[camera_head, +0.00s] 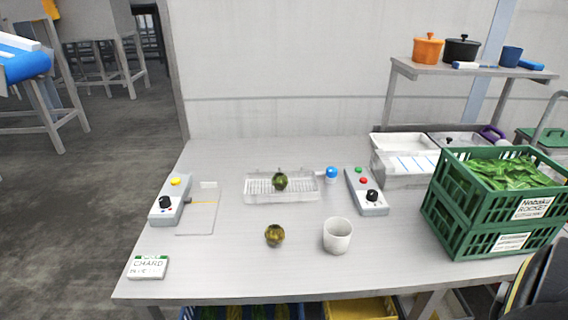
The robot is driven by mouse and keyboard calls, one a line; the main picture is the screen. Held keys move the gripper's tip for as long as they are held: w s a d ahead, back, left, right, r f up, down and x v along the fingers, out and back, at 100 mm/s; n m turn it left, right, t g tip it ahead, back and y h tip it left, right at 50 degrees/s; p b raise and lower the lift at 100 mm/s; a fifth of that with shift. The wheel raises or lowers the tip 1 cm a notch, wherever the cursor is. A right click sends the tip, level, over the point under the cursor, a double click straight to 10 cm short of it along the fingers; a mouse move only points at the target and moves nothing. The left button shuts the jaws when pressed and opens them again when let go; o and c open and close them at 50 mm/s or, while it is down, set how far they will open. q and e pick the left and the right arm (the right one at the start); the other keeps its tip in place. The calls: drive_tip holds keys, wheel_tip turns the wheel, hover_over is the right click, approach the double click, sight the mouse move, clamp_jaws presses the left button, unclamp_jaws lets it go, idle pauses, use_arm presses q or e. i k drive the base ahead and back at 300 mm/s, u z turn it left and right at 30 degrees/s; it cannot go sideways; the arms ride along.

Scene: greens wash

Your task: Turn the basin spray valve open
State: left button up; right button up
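A clear shallow basin (253,197) with a ribbed bottom sits in the middle of the steel table. A round dark green item (280,181) lies in it. A small blue-topped knob on a white base (331,174) stands just right of the basin; it may be the spray valve, but its turn position is too small to read. A grey control box (368,205) with green and red buttons and a black knob is further right. Another grey box (163,210) with a yellow button and black knob is at the left.
A white cup (338,236) and a round olive-brown item (275,235) stand in front of the basin. Stacked green crates (462,237) of leaves block the right side. White tubs (404,177) are at back right; the front middle is mostly clear.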

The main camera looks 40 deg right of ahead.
sight(331, 172)
drive_tip(key=z, duration=0.75)
drive_tip(key=i, duration=1.05)
drive_tip(key=z, duration=0.85)
